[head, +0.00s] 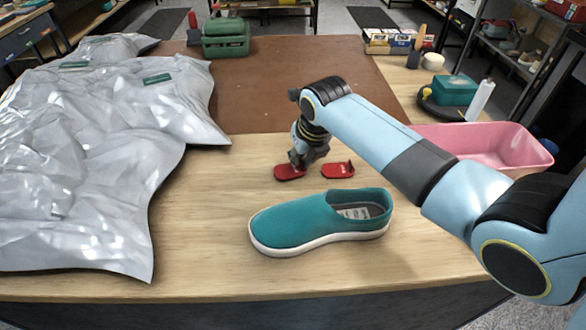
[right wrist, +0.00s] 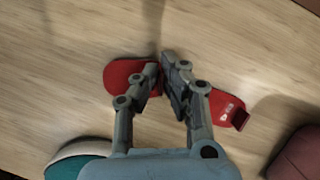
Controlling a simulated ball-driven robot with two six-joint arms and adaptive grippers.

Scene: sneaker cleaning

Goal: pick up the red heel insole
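Two red heel insoles lie on the light wood table behind the teal sneaker (head: 295,222). The left one (head: 283,174) is under my right gripper (head: 309,158); it also shows in the right wrist view (right wrist: 122,76). The right one (head: 337,171) lies just beside, with a raised tab at its right end, and also shows in the right wrist view (right wrist: 226,108). My right gripper (right wrist: 163,76) points down with its fingers close together around the right end of the left insole. The insole seems still at table level. My left gripper is out of view.
A crumpled silvery sheet (head: 105,130) covers the table's left side. A pink tub (head: 505,147) stands at the right, partly behind my arm. The wood left of the sneaker is clear.

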